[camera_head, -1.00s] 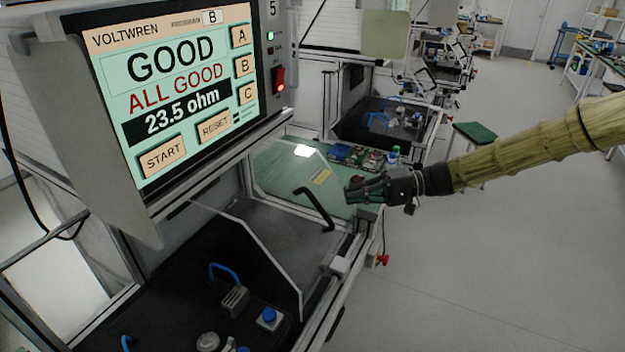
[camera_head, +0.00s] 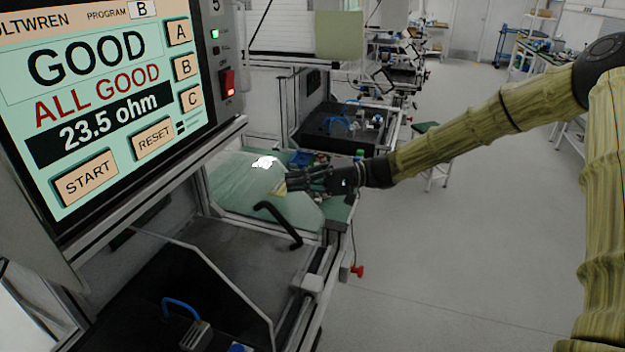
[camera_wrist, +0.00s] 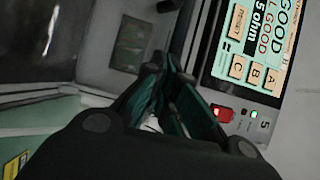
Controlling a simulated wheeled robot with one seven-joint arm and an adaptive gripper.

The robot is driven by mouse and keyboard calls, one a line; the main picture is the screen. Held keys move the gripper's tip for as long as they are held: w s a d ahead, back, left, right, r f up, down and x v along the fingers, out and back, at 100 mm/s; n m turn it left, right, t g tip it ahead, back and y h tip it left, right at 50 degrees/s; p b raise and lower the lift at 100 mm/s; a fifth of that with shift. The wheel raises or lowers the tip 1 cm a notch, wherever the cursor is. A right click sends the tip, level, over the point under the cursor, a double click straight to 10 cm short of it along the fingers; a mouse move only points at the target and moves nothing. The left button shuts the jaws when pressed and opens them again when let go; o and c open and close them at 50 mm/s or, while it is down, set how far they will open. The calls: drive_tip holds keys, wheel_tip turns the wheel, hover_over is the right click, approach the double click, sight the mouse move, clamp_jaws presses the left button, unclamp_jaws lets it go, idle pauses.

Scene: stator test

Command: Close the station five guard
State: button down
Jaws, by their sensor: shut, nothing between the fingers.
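The station five guard (camera_head: 235,190) is a clear panel with a bright glare spot and a yellow label. In the head view it stands out to the right of the station, in front of a green-topped bench. Its black bent handle (camera_head: 280,223) is at its lower edge. My gripper (camera_head: 288,182) is shut and empty, just above and right of the handle in the picture, overlapping the panel's right part. I cannot tell whether it touches the panel. In the wrist view my gripper's fingers (camera_wrist: 165,85) are together; the handle does not show there.
The station screen (camera_head: 100,110) reads GOOD, 23.5 ohm, with a red switch (camera_head: 228,82) beside it. Below is a dark bay with a blue-handled fixture (camera_head: 190,325). A red knob (camera_head: 357,271) sits on the frame's right. Open floor lies at right.

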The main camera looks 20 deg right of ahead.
sight(260, 185)
drive_tip(key=a, duration=0.3)
drive_tip(key=shift+a, duration=0.35)
drive_tip(key=s+p, duration=0.1)
drive_tip(key=s, duration=0.2)
drive_tip(key=shift+a+r+p, duration=0.1)
drive_tip(key=shift+a+p, duration=0.25)
drive_tip(key=shift+p, duration=0.05)
drive_tip(key=shift+s+a, duration=0.1)
drive_tip(key=shift+s, duration=0.25)
drive_tip(key=shift+s+f, duration=0.1)
drive_tip(key=shift+f, duration=0.15)
